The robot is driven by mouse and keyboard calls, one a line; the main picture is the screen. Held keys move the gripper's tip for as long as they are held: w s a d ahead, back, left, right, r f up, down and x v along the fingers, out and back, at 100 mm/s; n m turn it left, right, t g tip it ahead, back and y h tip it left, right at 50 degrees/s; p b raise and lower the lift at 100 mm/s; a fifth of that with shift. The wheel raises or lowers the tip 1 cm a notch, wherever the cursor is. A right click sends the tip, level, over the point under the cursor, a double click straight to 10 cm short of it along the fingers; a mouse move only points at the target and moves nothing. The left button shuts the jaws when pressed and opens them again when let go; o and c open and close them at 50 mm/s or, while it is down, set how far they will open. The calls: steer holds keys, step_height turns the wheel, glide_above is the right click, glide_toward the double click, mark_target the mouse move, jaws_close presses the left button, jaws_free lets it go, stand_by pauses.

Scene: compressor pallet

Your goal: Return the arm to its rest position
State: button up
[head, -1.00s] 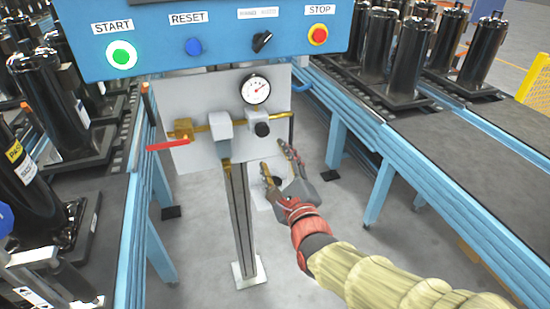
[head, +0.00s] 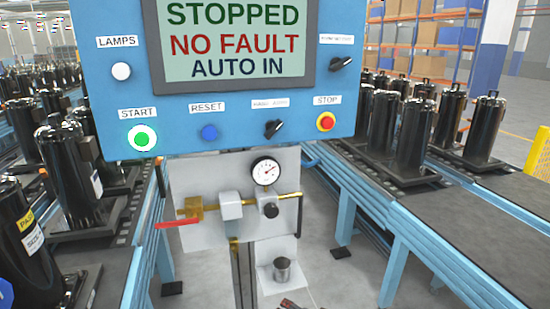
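The blue control panel (head: 110,75) has a screen (head: 240,42) reading STOPPED, NO FAULT, AUTO IN. Below are a gauge (head: 266,171) and red lever (head: 177,224). Conveyors with black compressors (head: 413,138) flank both sides; grey floor lies between.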

steer(key=s+d+r+n+g+h+p, duration=0.1)
steer(key=s+d+r+n+g+p, duration=0.1)
steer(key=s+d+r+n, duration=0.35)
steer(key=s+d+r+n+g+h+p, duration=0.1)
steer(key=s+d+r+n+g+p, duration=0.15)
steer(key=s+d, duration=0.55)
step_height(320, 180, up, 6)
steer(key=s+m+t+h+p, duration=0.1)
steer(key=s, duration=0.1)
steer(key=shift+d+r, duration=0.15)
steer(key=shift+d, duration=0.15)
